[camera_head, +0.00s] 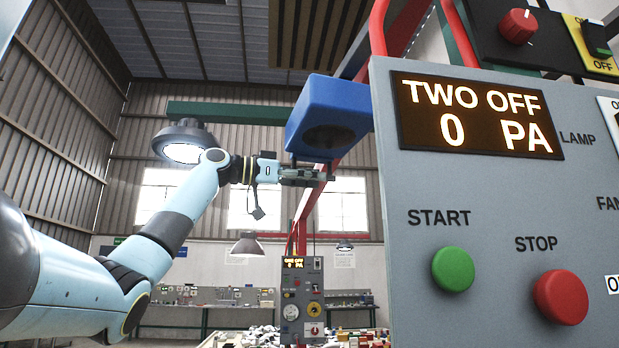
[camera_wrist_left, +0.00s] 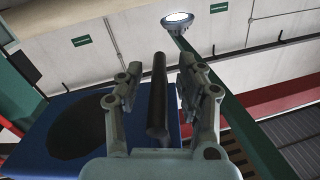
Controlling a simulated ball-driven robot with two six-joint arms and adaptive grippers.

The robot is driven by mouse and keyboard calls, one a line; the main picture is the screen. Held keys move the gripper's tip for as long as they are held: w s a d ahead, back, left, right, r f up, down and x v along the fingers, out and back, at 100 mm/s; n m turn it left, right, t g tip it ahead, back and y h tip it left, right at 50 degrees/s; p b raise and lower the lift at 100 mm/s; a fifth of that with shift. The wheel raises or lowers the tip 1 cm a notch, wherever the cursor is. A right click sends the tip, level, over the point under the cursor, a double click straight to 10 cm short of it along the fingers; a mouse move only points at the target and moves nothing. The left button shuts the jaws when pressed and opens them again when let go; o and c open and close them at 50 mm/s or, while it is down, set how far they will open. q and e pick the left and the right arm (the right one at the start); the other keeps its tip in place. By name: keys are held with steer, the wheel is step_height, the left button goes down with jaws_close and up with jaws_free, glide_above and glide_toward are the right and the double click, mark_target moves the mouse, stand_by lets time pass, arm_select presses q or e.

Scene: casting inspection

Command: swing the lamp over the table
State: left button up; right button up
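A dark round lamp (camera_head: 185,140) with a lit underside shows at the upper left, near the left end of a green beam (camera_head: 235,113). A lit lamp (camera_wrist_left: 180,20) also shows at the top of the left wrist view. A blue box-shaped head (camera_head: 335,112) with a dark round underside is right of the beam; its blue face (camera_wrist_left: 45,145) fills the lower left of the wrist view. My left gripper (camera_head: 322,176) is just below the blue head. In the wrist view a dark rod (camera_wrist_left: 158,95) stands between its open fingers, with gaps on both sides. My right gripper is not in view.
A large grey control panel (camera_head: 480,190) with a display and START and STOP buttons fills the right side. A hanging lamp (camera_head: 246,245) shows at mid-distance. Air left of my arm looks clear.

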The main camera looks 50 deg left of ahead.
arm_select(q)
steer(key=v, duration=0.7)
steer(key=shift+s, duration=0.3)
steer(key=shift+s+a, duration=0.1)
steer(key=shift+a, duration=0.05)
stand_by(0.4)
